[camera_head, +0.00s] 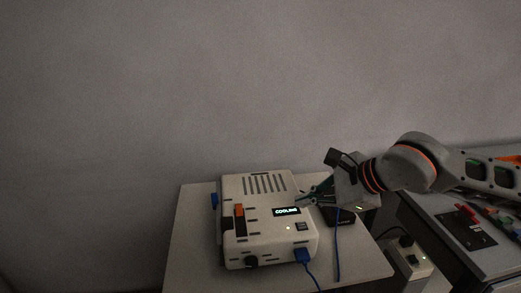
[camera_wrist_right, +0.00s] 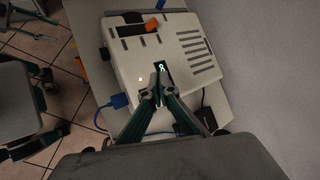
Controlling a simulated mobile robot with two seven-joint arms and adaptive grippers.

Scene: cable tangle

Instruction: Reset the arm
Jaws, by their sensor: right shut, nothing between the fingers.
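My right gripper (camera_head: 306,198) reaches in from the right in the head view, its fingertips at the right side of a white device. In the right wrist view, my right gripper (camera_wrist_right: 159,70) is shut and empty, its tips in front of the device's display. The white device (camera_head: 265,184) stands on a small table and its lit display (camera_head: 287,211) reads "COOLING". An orange lever (camera_head: 239,211) sits on its left part. It also shows in the right wrist view (camera_wrist_right: 151,25). Whether the fingertips touch the device cannot be told. My left gripper is not in view.
A blue plug (camera_head: 303,255) sits in the device's front, its cable running off the table (camera_head: 195,240). A dark box (camera_head: 343,217) stands behind my gripper. A power strip (camera_head: 411,259) and a grey bench (camera_head: 448,209) with coloured items lie right.

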